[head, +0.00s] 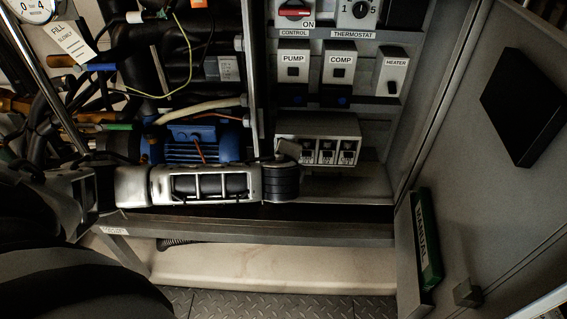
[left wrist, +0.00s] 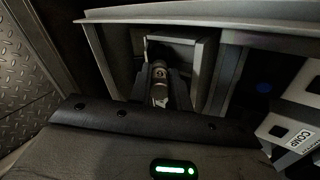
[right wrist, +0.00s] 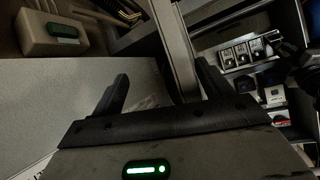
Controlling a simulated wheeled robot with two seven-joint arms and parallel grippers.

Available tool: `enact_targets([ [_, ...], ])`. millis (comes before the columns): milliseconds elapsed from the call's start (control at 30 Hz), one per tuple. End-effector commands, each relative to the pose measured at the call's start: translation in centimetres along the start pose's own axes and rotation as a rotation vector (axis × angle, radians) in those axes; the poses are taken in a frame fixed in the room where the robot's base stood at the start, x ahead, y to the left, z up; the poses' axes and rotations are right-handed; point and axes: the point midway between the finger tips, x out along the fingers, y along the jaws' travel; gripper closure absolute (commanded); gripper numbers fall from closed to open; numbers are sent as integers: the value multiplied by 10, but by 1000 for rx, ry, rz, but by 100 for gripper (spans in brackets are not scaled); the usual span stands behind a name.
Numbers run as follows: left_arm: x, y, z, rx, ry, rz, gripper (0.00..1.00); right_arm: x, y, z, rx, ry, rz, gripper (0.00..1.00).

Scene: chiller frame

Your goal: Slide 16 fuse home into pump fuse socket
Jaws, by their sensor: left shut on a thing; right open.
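My left gripper (left wrist: 162,84) is shut on the fuse (left wrist: 158,82), a small dark cylinder with pale bands. The fuse points into a pale-framed opening of the fuse block (left wrist: 204,62); how far it is inside cannot be told. In the head view the fuse block (head: 318,129) has three labelled bays in its front. My left gripper (head: 287,150) is at its left end, and hides the leftmost part; the fuse is not clear there. The block also shows in the right wrist view (right wrist: 237,42). My right gripper (right wrist: 163,88) is open and empty, away from the block.
Above the block are the PUMP switch (head: 293,62), COMP switch (head: 339,62) and HEATER switch (head: 391,75). A blue motor (head: 195,150) and pipes crowd the left. An open door with a green manual (head: 425,240) stands at the right.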

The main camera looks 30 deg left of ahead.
Motion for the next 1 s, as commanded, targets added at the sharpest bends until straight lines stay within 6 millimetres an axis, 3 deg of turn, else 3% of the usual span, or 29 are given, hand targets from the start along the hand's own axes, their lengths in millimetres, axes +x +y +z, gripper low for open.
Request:
enact_targets([
  [500,24,0,0,-1,1,-1,100,0,-1,3,-3,-1,-3,22],
  [1000,29,-1,0,-1,-1,-2,100,-1,-1,2,-4,2,-4,22],
])
